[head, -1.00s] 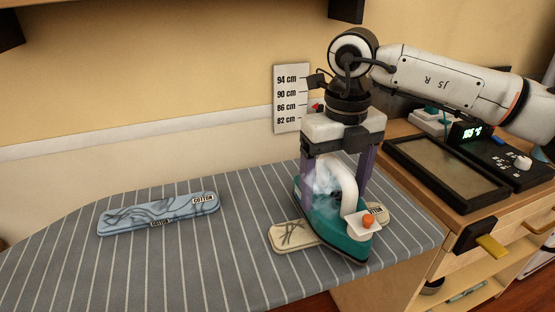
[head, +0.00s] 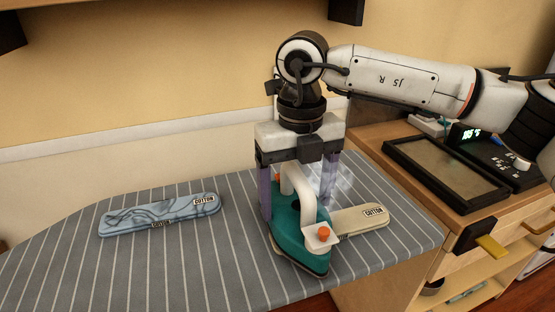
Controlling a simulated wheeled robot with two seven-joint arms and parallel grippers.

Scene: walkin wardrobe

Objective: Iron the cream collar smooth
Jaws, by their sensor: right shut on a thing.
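My right gripper (head: 298,195) is shut on the white handle of the teal iron (head: 289,232). The iron stands on the left part of the cream collar (head: 360,221) and hides that end. The collar's right part shows with a "COTTON" tag and looks mostly smooth, with a few dark lines close to the iron. Faint steam hangs around the right finger. A blue collar (head: 150,217) with dark wavy creases and "COTTON" tags lies to the left on the striped ironing board (head: 200,265). My left gripper is not in view.
A wooden cabinet (head: 400,140) stands to the right, with a dark-framed tray (head: 445,172) and a control panel with a green display (head: 470,133) on top. A drawer with a yellow handle (head: 491,246) is below. The board between the blue collar and the iron is clear.

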